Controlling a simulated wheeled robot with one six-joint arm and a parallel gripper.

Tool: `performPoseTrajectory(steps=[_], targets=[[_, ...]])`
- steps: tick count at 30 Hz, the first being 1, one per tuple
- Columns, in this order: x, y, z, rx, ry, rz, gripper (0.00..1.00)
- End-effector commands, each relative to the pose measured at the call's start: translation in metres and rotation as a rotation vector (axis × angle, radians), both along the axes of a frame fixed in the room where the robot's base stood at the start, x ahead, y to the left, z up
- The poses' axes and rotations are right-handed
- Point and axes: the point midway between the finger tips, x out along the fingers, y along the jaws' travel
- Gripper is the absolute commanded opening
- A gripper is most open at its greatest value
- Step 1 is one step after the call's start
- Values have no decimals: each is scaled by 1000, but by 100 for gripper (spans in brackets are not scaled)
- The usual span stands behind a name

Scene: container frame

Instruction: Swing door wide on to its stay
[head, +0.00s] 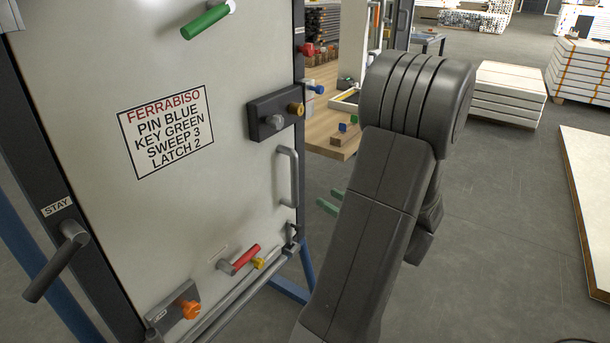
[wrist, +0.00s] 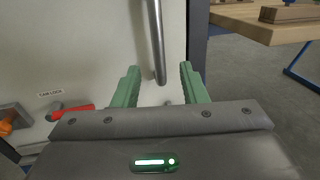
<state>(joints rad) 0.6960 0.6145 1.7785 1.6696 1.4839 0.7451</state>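The white door panel (head: 200,215) stands in a dark frame and looks shut in it. A vertical grey pull handle (head: 288,177) is near its right edge; the handle's lower part (wrist: 157,40) shows in the wrist view. The stay (head: 62,262), a dark lever under a STAY label, is on the left frame post. My gripper (wrist: 160,68) is open and empty, its green fingers spread on either side of the handle's lower end in the wrist view. In the head view the fingers (head: 330,202) are apart from the handle, to its right.
The door carries a green-gripped lever (head: 207,20), a dark latch block (head: 276,113), a red lever (head: 241,258) and an orange knob (head: 186,309). A wooden bench (head: 325,130) stands behind the right post. Open floor (head: 490,220) lies to the right, with white stacks beyond.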

Motion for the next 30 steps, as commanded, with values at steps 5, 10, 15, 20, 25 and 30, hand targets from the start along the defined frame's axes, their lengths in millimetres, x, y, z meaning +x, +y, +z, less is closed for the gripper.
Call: performPoseTrajectory(steps=[5, 10, 15, 20, 25, 30], targets=[[16, 17, -1, -2, -1, 6, 39], [40, 40, -1, -2, -1, 7, 39], [65, 63, -1, -4, -1, 7, 39], [84, 80, -1, -4, -1, 5, 39], [95, 90, 0, -4, 0, 4, 39], [98, 93, 0, -3, 0, 2, 39]])
